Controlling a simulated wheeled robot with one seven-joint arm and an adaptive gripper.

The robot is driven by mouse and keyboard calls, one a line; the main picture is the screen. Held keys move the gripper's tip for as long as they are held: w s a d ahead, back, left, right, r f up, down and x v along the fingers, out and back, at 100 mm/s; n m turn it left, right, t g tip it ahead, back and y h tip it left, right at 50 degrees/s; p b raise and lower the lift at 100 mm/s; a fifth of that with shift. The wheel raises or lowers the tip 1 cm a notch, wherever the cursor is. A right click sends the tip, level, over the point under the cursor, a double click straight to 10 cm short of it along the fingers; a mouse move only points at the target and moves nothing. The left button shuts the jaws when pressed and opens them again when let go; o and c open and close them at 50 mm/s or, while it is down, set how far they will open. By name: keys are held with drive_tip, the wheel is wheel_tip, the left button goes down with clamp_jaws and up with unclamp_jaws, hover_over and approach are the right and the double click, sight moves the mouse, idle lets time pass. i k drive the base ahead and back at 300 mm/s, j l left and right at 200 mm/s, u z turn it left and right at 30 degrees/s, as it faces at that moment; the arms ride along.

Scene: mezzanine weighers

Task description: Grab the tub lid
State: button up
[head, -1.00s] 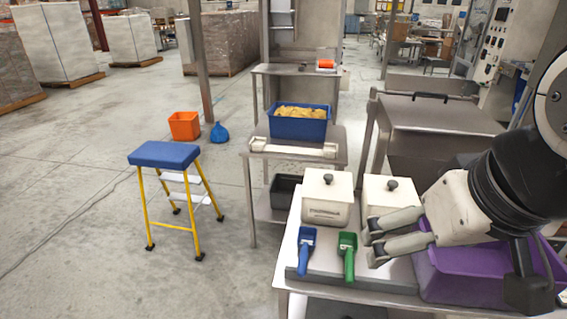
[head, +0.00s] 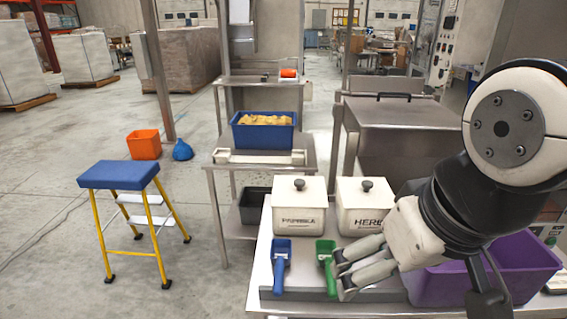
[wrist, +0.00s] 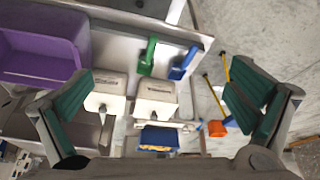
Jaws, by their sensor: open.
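Two cream tubs stand side by side on the steel bench. The left, marked PAPRIKA, has a cream lid (head: 298,186) with a dark round knob. The right, whose label reads HERB as far as it shows, has a matching lid (head: 364,188). Both lids sit on their tubs. My gripper (head: 345,276) is open and empty, in front of the right tub and beside the green scoop (head: 326,262) in the head view. In the wrist view, the PAPRIKA tub (wrist: 155,108) and the other tub (wrist: 106,104) show between my open fingers (wrist: 160,82).
A blue scoop (head: 280,268) lies left of the green one. A purple crate (head: 525,252) stands at the bench's right, partly behind my arm. A blue bin (head: 264,138) of yellowish contents stands on the table behind. A blue-topped step stool (head: 118,175) stands on the floor left.

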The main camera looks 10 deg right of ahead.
sight(356, 193)
drive_tip(key=j+z, duration=0.1)
drive_tip(key=z, duration=1.3)
drive_tip(key=i+j+z, duration=0.1)
drive_tip(key=j, duration=0.4)
drive_tip(key=i+j, duration=0.15)
drive_tip(key=j, duration=0.4)
drive_tip(key=i+j+z, duration=0.15)
drive_tip(key=j, duration=0.35)
drive_tip(key=i+j, duration=0.1)
drive_tip(key=i, duration=0.1)
